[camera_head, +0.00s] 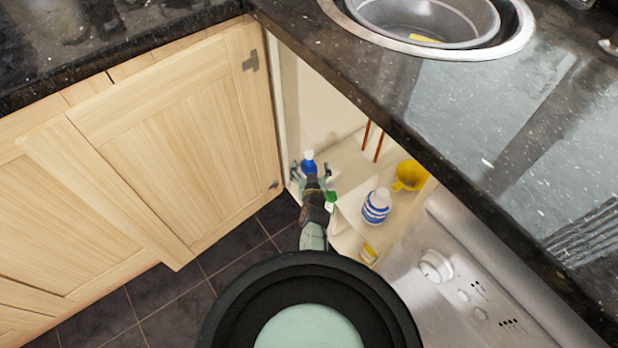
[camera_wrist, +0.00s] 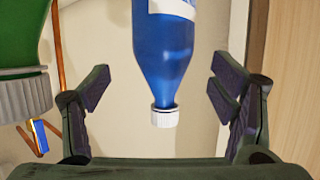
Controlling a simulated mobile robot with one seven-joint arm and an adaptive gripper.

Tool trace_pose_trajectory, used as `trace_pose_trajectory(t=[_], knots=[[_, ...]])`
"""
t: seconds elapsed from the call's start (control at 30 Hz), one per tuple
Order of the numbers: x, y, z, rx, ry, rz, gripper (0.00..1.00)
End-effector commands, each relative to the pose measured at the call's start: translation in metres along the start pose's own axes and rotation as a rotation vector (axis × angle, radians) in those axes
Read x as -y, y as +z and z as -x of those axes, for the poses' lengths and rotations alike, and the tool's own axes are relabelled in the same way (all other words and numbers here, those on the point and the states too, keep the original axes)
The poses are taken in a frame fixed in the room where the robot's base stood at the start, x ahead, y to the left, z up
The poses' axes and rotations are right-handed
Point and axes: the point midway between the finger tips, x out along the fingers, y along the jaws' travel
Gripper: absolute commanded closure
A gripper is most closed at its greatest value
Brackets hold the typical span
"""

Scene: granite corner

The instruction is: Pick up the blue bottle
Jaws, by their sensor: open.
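The blue bottle (camera_head: 309,166) with a white cap stands inside the open cabinet in the head view. In the wrist view the blue bottle (camera_wrist: 165,60) appears cap-down, with its neck and white cap between my fingers and a gap on each side. My gripper (camera_head: 311,173) reaches into the cabinet at the bottle. In the wrist view my gripper (camera_wrist: 158,90) is open, one finger on each side of the bottle, and neither visibly touches it. The far part of the bottle is cut off by the wrist view's top edge.
A green bottle (camera_wrist: 25,55) is close to my left finger in the wrist view. A blue-and-white bottle (camera_head: 376,207) and a yellow object (camera_head: 410,176) stand to the right. Copper pipes (camera_head: 373,141) rise behind. The cabinet door (camera_head: 180,130) is left, the granite counter (camera_head: 480,130) above right.

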Motion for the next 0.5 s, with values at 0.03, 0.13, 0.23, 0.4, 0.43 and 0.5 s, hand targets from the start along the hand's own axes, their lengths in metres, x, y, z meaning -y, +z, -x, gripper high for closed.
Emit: trace_pose_trajectory(t=[0.03, 0.13, 0.23, 0.4, 0.43, 0.5], knots=[[-0.0002, 0.0005, -0.0049, -0.001, 0.0, -0.001, 0.22], [-0.0002, -0.0001, -0.0069, 0.0, 0.0, -0.001, 0.22], [-0.0001, -0.0004, -0.0065, 0.0, 0.0, 0.0, 0.22], [0.0, -0.0004, -0.0064, 0.0, 0.0, 0.0, 0.28], [0.0, -0.0004, -0.0063, 0.0, 0.0, 0.0, 0.3], [0.0, -0.0004, -0.0063, 0.0, 0.0, 0.0, 0.35]])
